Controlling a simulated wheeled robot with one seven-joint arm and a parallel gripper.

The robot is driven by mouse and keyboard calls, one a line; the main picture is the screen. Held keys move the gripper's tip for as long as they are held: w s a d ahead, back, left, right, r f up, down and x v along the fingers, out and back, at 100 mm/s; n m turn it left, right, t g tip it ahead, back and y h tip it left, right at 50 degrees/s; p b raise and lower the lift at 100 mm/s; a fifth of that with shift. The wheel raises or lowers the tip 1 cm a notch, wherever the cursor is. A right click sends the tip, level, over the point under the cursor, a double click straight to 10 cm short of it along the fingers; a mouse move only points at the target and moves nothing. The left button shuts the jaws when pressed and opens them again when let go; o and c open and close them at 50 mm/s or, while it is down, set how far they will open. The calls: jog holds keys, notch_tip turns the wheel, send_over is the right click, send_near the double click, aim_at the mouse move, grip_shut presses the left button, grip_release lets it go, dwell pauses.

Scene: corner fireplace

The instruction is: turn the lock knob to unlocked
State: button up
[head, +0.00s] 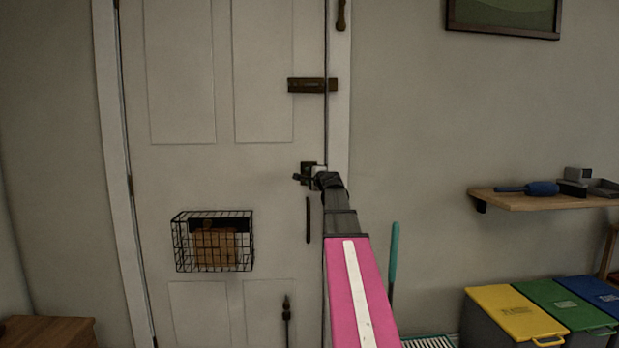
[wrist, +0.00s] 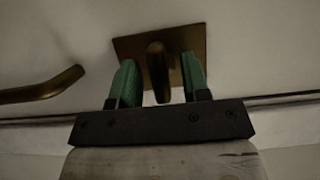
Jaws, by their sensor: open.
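The lock knob (wrist: 157,72) is a dark brass thumb-turn on a square brass plate (wrist: 125,47) on the white door. In the wrist view it lies upright in the picture, between the two green finger pads of my gripper (wrist: 159,66). The gripper is open, with a pad on each side of the knob and a narrow gap showing on both sides. In the head view the dark lock plate (head: 305,168) shows at the door's right edge, with my gripper (head: 316,178) at it. The knob is largely hidden there by my arm.
A bar handle (head: 308,220) sits below the lock; a curved brass bar (wrist: 45,88) shows left in the wrist view. A slide bolt (head: 306,85) sits above. A wire basket (head: 213,242) hangs on the door. A shelf (head: 540,200) and colored bins (head: 515,312) are at right.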

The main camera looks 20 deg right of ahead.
jog(key=shift+w+a, duration=0.1)
jog(key=shift+w, duration=0.25)
grip_shut()
